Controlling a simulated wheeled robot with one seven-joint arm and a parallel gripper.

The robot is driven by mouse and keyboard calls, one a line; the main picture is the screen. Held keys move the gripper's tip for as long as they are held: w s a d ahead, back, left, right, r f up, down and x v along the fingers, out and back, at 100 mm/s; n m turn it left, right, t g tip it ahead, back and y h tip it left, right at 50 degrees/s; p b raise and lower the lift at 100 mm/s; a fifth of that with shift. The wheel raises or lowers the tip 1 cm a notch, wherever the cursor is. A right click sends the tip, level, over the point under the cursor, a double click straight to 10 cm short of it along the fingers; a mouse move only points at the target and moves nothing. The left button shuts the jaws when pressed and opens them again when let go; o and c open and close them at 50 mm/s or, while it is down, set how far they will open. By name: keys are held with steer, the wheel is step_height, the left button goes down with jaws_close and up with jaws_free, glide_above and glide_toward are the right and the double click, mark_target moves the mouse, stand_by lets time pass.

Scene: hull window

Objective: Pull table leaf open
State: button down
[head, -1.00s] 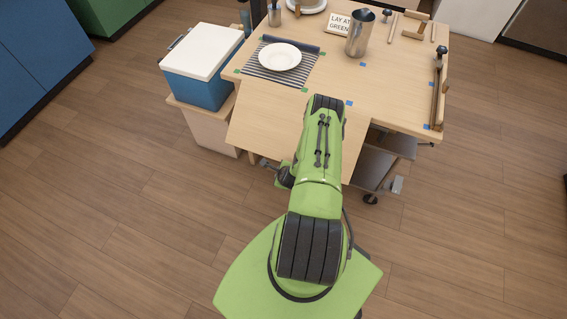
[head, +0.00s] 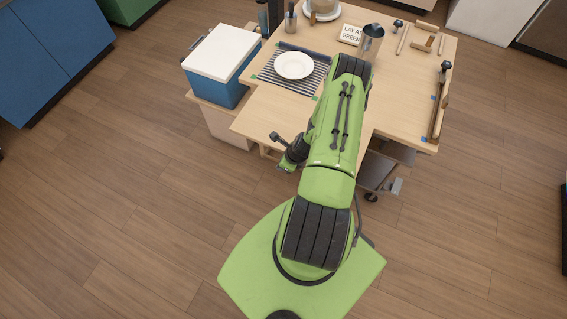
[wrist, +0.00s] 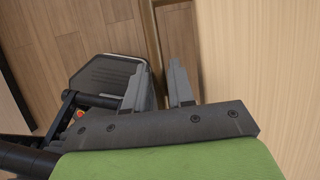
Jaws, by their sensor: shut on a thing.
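The table leaf (head: 262,112) is a pale wood panel reaching out from the near side of the table, level with its top. My arm covers its right part in the head view. In the wrist view pale wood, apparently the leaf (wrist: 255,65), fills the right side. My gripper (wrist: 166,82) has its two grey fingers close together at a narrow wooden strip (wrist: 151,35) beside that panel. The fingers are shut on it, and it appears to be part of the leaf's edge. The fingertips do not show clearly in the head view.
On the table are a white plate (head: 294,65) on a striped mat, a metal pitcher (head: 372,42) partly behind my arm, and a sign (head: 352,34). A blue cooler with white lid (head: 219,52) stands left of the leaf. The floor in front is clear.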

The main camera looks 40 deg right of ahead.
steer(key=c, duration=1.3)
jaws_free()
steer(key=shift+c, duration=0.2)
steer(key=p+v, duration=0.1)
steer(key=v, duration=1.4)
steer(key=shift+r, duration=0.35)
steer(key=shift+s, duration=0.1)
